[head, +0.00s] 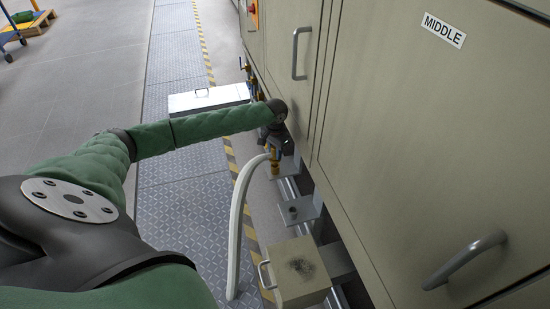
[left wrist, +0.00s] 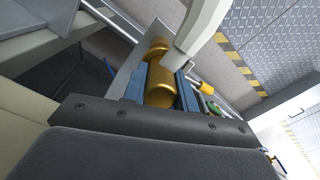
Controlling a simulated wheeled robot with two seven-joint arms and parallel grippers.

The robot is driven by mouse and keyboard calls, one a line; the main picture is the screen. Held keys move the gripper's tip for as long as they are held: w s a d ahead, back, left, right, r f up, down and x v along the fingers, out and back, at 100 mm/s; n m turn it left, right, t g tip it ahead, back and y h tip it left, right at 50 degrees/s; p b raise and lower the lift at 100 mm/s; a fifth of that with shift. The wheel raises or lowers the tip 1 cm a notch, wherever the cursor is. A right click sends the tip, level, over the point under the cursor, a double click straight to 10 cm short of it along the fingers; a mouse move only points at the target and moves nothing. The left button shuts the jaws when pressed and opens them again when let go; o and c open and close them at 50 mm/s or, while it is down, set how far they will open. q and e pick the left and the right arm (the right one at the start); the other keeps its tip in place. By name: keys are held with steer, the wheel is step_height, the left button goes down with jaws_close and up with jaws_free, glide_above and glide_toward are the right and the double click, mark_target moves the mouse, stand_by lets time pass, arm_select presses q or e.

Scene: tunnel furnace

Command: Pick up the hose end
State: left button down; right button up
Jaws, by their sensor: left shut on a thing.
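A pale hose (head: 238,220) rises from the floor plates and bends over at its top to a brass hose end (head: 274,168) beside the furnace side. In the left wrist view the brass hose end (left wrist: 160,84) lies between the two blue fingers of my left gripper (left wrist: 161,92), which is shut on it. The pale hose (left wrist: 203,27) leads away from it at the top. In the head view my left gripper (head: 275,150) is small and partly hidden by its own wrist. My right gripper is in neither view.
The beige furnace (head: 420,130) with door handles and a MIDDLE label (head: 443,30) fills the right side. A small metal bracket (head: 296,210) and a beige box with a handle (head: 300,270) stand low beside it. A grey box (head: 208,99) lies further back.

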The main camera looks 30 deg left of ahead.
arm_select(q)
steer(key=s+d+r, duration=0.7)
steer(key=d, duration=0.2)
steer(key=shift+s, duration=0.25)
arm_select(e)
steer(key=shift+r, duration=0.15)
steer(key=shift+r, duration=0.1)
arm_select(q)
steer(key=r+p, duration=0.2)
steer(key=shift+p, duration=0.35)
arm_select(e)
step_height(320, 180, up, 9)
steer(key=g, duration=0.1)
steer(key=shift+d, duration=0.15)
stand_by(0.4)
